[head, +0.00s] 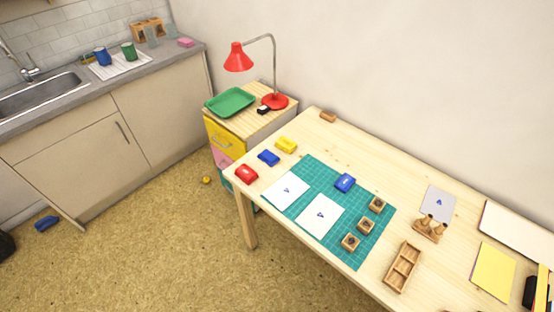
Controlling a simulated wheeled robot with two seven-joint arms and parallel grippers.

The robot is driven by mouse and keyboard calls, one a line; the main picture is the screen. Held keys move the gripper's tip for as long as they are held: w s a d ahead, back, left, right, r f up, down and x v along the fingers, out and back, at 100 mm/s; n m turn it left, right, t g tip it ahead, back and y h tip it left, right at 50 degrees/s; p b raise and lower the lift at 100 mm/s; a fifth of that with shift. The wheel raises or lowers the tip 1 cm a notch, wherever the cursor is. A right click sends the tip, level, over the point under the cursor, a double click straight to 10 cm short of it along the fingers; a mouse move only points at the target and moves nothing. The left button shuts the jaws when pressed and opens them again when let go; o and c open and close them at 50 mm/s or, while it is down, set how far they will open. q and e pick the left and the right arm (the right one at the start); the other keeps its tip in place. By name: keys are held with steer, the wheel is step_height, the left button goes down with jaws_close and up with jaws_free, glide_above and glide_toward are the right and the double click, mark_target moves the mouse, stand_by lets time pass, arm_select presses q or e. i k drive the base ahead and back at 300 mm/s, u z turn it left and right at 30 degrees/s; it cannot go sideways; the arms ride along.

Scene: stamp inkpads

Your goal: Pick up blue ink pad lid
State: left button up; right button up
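A blue ink pad (268,157) lies on the wooden table between a red pad (246,174) and a yellow pad (286,144). A second blue pad-like piece (345,183), with a small light mark on top, lies on the green cutting mat (313,170). A blue object (46,223) lies on the floor at the far left, before the kitchen cabinet. I cannot tell which of these blue pieces is a lid. Neither of my grippers is in view.
The mat bears white sheets (320,214) and wooden stamps (350,242). A wooden tray (402,267) and a stamp holder (429,230) stand to its right. A drawer unit (238,122) with a red lamp (238,58) adjoins the table. A small yellow item (206,180) lies on open floor.

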mark_target(345, 182)
steer(key=u, duration=1.55)
steer(key=i, duration=1.55)
steer(key=z, duration=2.95)
